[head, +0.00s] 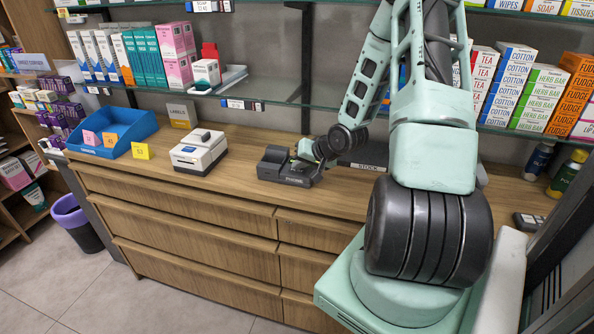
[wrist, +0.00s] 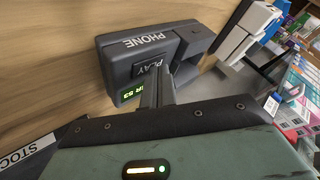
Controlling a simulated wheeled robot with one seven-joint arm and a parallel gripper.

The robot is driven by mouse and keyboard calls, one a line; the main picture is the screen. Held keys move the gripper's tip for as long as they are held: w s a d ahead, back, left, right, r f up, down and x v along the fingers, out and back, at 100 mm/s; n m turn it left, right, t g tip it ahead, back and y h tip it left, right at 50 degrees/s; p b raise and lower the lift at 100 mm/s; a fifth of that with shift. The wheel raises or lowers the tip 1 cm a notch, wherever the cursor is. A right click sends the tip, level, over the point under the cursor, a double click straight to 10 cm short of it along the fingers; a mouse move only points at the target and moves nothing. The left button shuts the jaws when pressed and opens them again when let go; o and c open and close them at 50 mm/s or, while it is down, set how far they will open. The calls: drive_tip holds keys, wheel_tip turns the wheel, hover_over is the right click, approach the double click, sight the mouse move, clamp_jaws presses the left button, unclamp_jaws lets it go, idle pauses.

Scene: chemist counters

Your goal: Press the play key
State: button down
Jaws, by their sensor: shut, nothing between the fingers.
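The dark grey phone unit (head: 275,164) sits on the wooden counter in the head view. In the wrist view the phone (wrist: 121,57) shows its white PHONE label, a green lit display (wrist: 132,93) and the dark PLAY key (wrist: 149,67). My gripper (wrist: 164,72) is shut and empty, with its fingertips right beside the PLAY key, partly covering the key's surroundings. I cannot tell whether the tips touch the key. In the head view my gripper (head: 302,158) is at the phone's right side and hides part of it.
A white label printer (head: 199,152) stands left of the phone, and a blue tray (head: 115,138) with price cards lies further left. A STOCK sign (head: 369,166) is right of my gripper. A glass shelf with boxes hangs above the counter. Counter between printer and phone is clear.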

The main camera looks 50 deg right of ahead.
sight(300, 172)
drive_tip(key=shift+r+p, duration=0.7)
drive_tip(key=shift+p, duration=0.05)
wheel_tip(300, 172, up, 5)
drive_tip(key=p, duration=0.5)
idle(0.8)
